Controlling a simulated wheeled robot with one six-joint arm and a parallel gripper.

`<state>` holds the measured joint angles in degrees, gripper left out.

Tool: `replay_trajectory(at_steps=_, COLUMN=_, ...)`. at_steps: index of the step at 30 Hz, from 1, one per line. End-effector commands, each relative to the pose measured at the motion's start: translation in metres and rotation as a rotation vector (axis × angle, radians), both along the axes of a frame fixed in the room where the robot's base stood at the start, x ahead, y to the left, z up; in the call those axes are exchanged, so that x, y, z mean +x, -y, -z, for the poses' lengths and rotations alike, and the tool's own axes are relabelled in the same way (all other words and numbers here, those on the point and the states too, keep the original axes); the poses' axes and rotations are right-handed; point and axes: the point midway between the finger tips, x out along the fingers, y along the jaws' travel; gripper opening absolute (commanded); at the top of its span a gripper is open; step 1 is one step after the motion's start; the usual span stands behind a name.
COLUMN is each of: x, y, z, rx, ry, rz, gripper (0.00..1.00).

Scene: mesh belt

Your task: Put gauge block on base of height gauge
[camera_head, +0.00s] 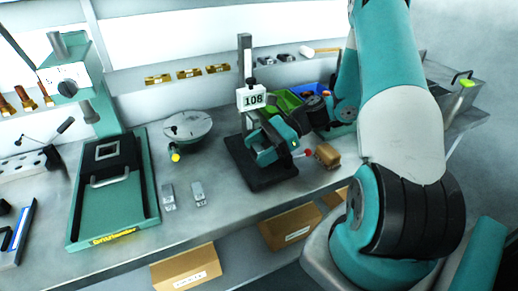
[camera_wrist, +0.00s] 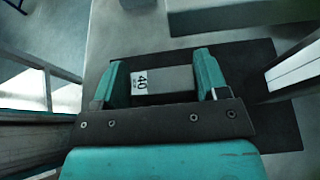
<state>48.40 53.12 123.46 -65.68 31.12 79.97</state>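The height gauge (camera_head: 245,65) stands mid-bench with an upright column, a readout marked 108 and a dark flat base (camera_head: 240,160). My gripper (camera_head: 268,150) is low over this base, beside the column. In the wrist view, a grey gauge block (camera_wrist: 168,80) with a white label reading 40 sits between the two teal fingers of my gripper (camera_wrist: 162,80). The fingers close on its two ends. The dark base (camera_wrist: 262,115) lies under it. Whether the block touches the base cannot be told. In the head view my gripper hides the block.
Two small grey blocks (camera_head: 198,193) lie on the bench to the left. A round rotary plate (camera_head: 187,125) and a green press-like stand (camera_head: 150,205) are further left. A brown block (camera_head: 327,155) and green bin (camera_head: 287,101) are near my arm.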

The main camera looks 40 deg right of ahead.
Motion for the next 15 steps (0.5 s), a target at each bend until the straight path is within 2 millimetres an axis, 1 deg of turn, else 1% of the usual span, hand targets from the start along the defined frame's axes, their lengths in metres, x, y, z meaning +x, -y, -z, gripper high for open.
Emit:
replay_trajectory(at_steps=1, x=0.000, y=0.000, z=0.000, rx=0.000, ry=0.000, rz=0.000, gripper=0.80)
replay_trajectory(at_steps=2, x=0.000, y=0.000, z=0.000, rx=0.000, ry=0.000, rz=0.000, gripper=0.87)
replay_trajectory(at_steps=3, x=0.000, y=0.000, z=0.000, rx=0.000, ry=0.000, rz=0.000, gripper=0.89)
replay_trajectory(at_steps=10, x=0.000, y=0.000, z=-0.001, rx=0.000, ry=0.001, rz=0.000, gripper=0.89)
replay_trajectory(at_steps=12, x=0.000, y=0.000, z=-0.003, rx=-0.001, ry=0.001, rz=-0.001, gripper=0.89)
replay_trajectory(at_steps=15, x=-0.002, y=0.011, z=-0.006, rx=-0.002, ry=0.003, rz=0.003, gripper=0.89)
